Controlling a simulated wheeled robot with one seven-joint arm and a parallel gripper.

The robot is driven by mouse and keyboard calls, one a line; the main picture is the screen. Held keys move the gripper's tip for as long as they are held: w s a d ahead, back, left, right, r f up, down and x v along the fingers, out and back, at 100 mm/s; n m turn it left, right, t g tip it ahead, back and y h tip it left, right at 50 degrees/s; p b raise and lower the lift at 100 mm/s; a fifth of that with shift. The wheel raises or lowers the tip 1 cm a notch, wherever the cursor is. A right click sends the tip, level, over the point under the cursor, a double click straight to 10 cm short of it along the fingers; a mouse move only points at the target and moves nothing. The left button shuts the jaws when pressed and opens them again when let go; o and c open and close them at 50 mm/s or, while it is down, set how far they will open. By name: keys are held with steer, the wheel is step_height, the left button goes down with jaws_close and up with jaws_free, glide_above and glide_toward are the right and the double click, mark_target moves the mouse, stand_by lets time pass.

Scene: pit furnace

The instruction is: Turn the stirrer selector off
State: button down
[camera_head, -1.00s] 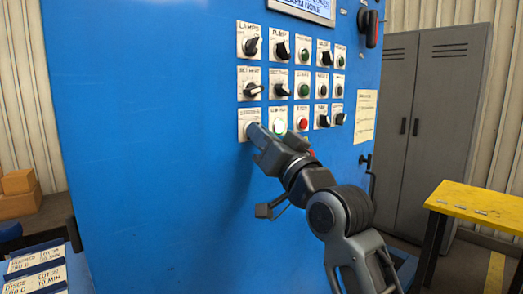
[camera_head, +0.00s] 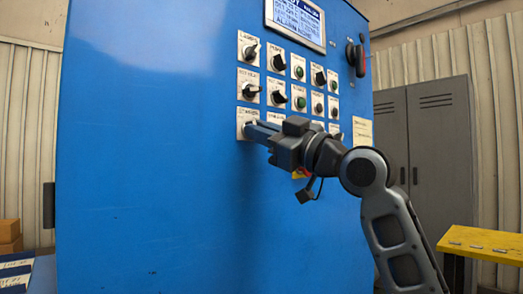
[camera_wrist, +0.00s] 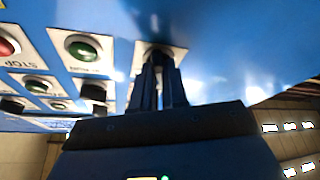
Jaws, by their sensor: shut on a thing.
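The stirrer selector's white plate (camera_head: 241,117) is at the lower left of the control grid on the blue cabinet. My gripper (camera_head: 250,127) reaches it from the right, its jaws shut on the selector knob. In the wrist view, the plate (camera_wrist: 143,52) shows behind my gripper (camera_wrist: 158,58), whose two fingers sit close together on the knob. The fingers cover the knob, so I cannot see which way it points. The plate's lettering is not readable now.
Black selectors (camera_head: 251,91) and green buttons (camera_head: 299,72) sit close above and beside my gripper. A display (camera_head: 296,22) is at the top. A red-handled switch (camera_head: 358,58), grey locker (camera_head: 430,150) and yellow table (camera_head: 485,243) are to the right.

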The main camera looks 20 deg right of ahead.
steer(key=shift+n+g+b, duration=0.3)
steer(key=shift+n+b, duration=0.1)
steer(key=shift+n, duration=0.3)
steer(key=c, duration=1.2)
jaws_free()
steer(key=shift+o, duration=0.2)
steer(key=v, duration=0.7)
steer(key=shift+s+d+f+b, duration=0.2)
steer(key=shift+s+d+b, duration=0.05)
steer(key=shift+b, duration=0.05)
